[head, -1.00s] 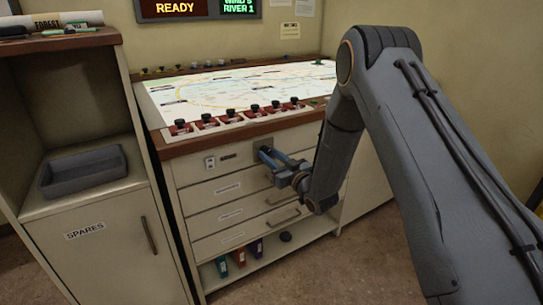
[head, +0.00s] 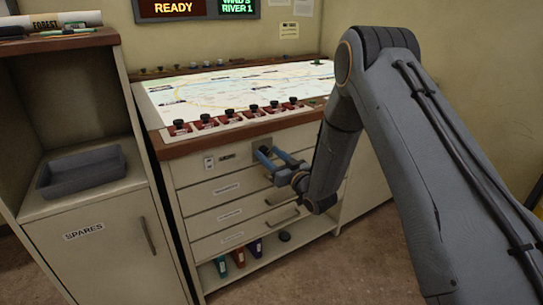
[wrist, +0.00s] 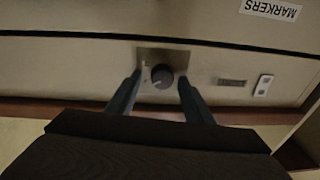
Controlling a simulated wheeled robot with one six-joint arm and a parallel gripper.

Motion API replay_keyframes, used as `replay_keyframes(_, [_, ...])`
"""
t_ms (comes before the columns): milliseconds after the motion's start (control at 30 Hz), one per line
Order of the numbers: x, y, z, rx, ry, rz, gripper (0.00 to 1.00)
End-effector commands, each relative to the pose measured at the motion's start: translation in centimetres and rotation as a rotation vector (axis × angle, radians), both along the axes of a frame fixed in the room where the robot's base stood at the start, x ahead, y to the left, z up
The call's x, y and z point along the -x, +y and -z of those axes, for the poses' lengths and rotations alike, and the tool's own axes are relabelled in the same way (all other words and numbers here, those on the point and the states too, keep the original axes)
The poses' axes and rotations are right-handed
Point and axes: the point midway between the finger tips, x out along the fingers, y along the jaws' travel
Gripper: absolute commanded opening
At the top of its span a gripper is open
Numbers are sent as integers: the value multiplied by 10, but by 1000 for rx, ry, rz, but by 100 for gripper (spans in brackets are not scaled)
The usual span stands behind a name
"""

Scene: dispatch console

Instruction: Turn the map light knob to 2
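The map light knob is a dark round knob (wrist: 162,76) with a pale pointer mark, on a metal plate (wrist: 150,57) on the console's front panel. In the wrist view, which looks upside down, it sits between my two fingers. My gripper (wrist: 155,88) is open, one blue-grey finger on each side of the knob with gaps showing. I cannot read any numbers around the knob.
A white switch (wrist: 263,85) and a small label plate (wrist: 232,82) are beside the knob. Labelled drawers (head: 228,189) lie below it. The lit map table (head: 235,90) with several black-knobbed red blocks is above. A spares cabinet (head: 105,245) stands at left.

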Motion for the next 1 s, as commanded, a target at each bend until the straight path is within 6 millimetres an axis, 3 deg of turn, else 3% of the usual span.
replay_keyframes(267, [8,-5,2,1,3,-1,47])
replay_keyframes(700, [56,-44,7,1,2,1,47])
replay_keyframes(1000, [61,-46,7,0,0,-1,47])
